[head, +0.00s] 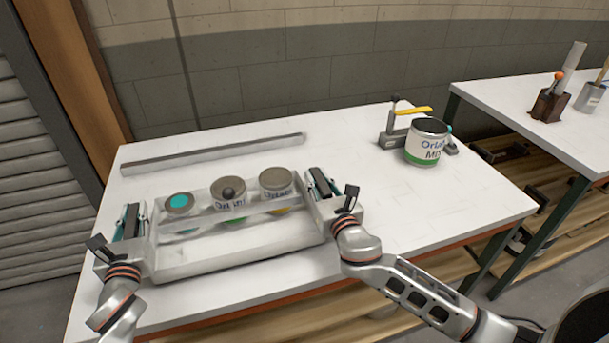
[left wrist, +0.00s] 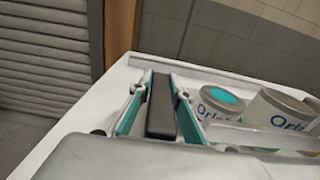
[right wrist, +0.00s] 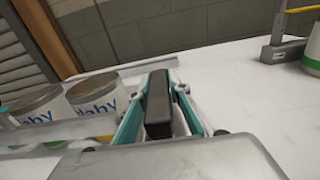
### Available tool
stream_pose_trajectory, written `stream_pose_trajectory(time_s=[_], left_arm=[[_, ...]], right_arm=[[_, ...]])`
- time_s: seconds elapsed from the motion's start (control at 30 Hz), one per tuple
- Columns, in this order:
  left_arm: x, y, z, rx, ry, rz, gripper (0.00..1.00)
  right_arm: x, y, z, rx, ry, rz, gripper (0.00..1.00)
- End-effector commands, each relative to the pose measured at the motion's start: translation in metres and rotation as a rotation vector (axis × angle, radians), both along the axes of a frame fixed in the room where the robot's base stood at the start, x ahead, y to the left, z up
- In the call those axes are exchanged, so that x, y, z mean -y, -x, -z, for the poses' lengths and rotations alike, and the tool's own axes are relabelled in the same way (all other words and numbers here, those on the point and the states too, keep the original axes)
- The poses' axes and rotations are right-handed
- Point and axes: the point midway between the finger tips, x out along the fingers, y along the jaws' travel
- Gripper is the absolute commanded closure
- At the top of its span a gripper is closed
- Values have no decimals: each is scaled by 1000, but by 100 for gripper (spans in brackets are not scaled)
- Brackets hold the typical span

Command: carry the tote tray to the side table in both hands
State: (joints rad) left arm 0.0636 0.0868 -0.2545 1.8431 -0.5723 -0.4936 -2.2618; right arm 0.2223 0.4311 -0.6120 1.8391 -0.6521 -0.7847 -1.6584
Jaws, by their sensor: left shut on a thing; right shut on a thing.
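The tote tray (head: 240,252) is pale and clear-walled, at the left of the near white table (head: 430,200); I cannot tell whether it touches the top. My left gripper (head: 132,220) is shut on the tray's left handle, a dark bar in the left wrist view (left wrist: 162,105). My right gripper (head: 322,183) is shut on the right handle, seen in the right wrist view (right wrist: 158,105). The tray looks about level.
A grey rail (head: 215,153) lies behind the tray. A paint can (head: 428,143) and a yellow-handled clamp tool (head: 398,128) stand at the back right. Another white bench (head: 515,95) with a tool holder (head: 550,106) is further right. The near table's right half is mostly clear.

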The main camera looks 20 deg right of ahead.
Motion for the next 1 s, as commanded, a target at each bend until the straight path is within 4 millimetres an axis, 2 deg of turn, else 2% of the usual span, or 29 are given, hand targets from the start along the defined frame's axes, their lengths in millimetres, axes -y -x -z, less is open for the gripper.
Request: stream_pose_trajectory(time_s=[0.17, 0.2, 0.27, 0.67, 0.77, 1.0], left_arm=[[0, 0, 12, -4, 0, 0, 100], [0, 1, 14, -9, -1, -1, 77], [0, 1, 12, -8, -1, -1, 66], [0, 5, 12, -8, -1, 0, 66], [0, 15, 12, -8, -2, 0, 66], [1, 63, 11, -9, -2, 0, 66]], right_arm=[[0, 0, 11, -3, 0, 1, 100], [1, 1, 13, -8, 0, 1, 77], [0, 1, 11, -7, 0, 1, 66], [0, 1, 12, -7, 0, 0, 66], [0, 1, 12, -7, 0, 0, 66], [0, 1, 12, -7, 0, 0, 66]])
